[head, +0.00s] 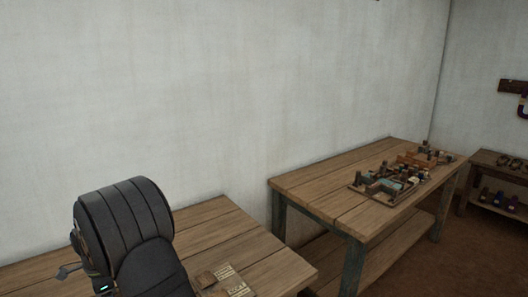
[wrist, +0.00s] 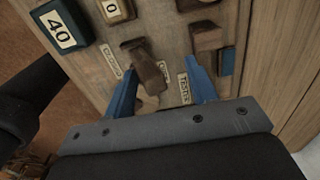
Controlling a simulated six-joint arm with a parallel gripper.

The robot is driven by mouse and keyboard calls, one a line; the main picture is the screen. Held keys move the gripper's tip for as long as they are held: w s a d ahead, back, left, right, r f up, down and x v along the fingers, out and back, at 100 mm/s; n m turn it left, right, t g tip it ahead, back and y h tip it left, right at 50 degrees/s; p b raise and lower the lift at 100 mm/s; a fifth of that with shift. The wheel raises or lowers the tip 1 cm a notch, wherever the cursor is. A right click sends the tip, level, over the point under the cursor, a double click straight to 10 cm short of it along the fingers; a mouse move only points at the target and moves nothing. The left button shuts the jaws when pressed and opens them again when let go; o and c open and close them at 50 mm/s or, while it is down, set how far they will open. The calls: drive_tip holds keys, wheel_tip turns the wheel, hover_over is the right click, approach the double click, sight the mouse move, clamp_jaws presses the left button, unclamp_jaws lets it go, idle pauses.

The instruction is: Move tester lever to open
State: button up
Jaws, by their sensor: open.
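In the wrist view a brown wooden lever (wrist: 149,72) stands out from a wooden panel (wrist: 170,35), its end slanting toward the camera. A small pale label (wrist: 184,87) at its right seems to read "TESTER"; another label (wrist: 111,61) at its left is hard to read. My gripper (wrist: 160,68) is open, with one blue finger on each side of the lever. The lever's end lies between the fingers. I cannot tell whether either finger touches it. In the head view the lever and the fingers cannot be made out; my arm covers the lower left.
In the head view, a second table (head: 320,185) holds a tray of wooden parts (head: 385,190). A plain wall stands behind.

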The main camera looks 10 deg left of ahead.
drive_tip(key=shift+f, duration=0.15)
drive_tip(key=shift+s+d, duration=0.2)
idle(0.3)
drive_tip(key=shift+o, duration=0.8)
drive_tip(key=shift+r, duration=3.3)
drive_tip(key=shift+f, duration=0.1)
